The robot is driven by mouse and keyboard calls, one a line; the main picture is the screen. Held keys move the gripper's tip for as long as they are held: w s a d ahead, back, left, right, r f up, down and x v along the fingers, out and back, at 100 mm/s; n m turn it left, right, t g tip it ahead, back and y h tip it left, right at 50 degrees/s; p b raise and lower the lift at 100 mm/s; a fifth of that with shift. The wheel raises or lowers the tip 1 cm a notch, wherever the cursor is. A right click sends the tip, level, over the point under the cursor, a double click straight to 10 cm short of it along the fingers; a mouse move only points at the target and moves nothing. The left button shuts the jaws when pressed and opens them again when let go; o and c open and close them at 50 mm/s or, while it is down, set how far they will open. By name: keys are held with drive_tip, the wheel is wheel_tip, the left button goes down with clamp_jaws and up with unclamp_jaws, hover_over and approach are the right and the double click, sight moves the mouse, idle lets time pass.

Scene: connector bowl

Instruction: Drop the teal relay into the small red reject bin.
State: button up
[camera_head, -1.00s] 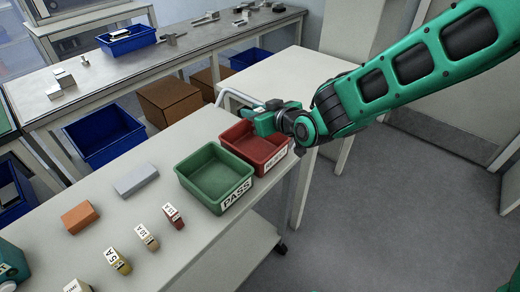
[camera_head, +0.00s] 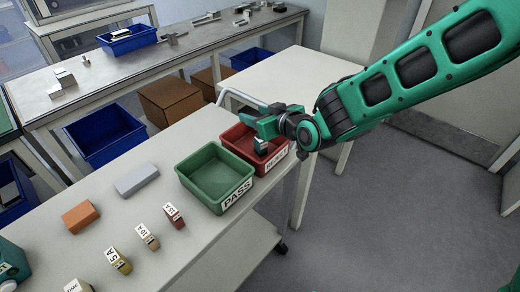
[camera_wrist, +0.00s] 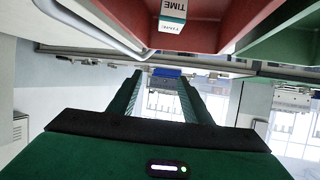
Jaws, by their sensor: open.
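The teal relay (camera_head: 261,145), with a white label, is below my gripper within the outline of the red reject bin (camera_head: 282,158). In the wrist view the relay (camera_wrist: 173,12) shows its "TIME" label at the top edge, against the red bin (camera_wrist: 215,25). I cannot tell whether it rests on the bin floor or is still falling. My gripper (camera_head: 262,124) is over the bin. In the wrist view its fingers (camera_wrist: 160,76) are apart with nothing between them.
The green PASS bin (camera_head: 215,176) stands left of the red bin. Several small fuses, an orange block (camera_head: 80,217) and a grey block (camera_head: 136,180) lie on the near table. A bent rail (camera_head: 240,97) stands behind the bins.

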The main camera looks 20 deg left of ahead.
drive_tip(key=v, duration=1)
drive_tip(key=w+d+f+m+h, duration=0.1)
drive_tip(key=w+d+m+h, duration=0.3)
drive_tip(key=d, duration=1.3)
drive_tip(key=s+d+f+m+h, duration=0.1)
drive_tip(key=d+m+h, duration=0.3)
drive_tip(key=d, duration=1.3)
drive_tip(key=s+d+m+g+h, duration=0.45)
drive_tip(key=s+d, duration=0.75)
drive_tip(key=d, duration=0.5)
drive_tip(key=s+d+m+g+y, duration=0.1)
drive_tip(key=s+d+m+g, duration=0.1)
drive_tip(key=s, duration=0.5)
drive_tip(key=s+d+r+m+g+y, duration=0.1)
drive_tip(key=s+d+m, duration=0.1)
drive_tip(key=s, duration=0.5)
drive_tip(key=shift+s+r+g, duration=0.25)
drive_tip(key=shift+s+g, duration=0.05)
drive_tip(key=shift+g, duration=0.05)
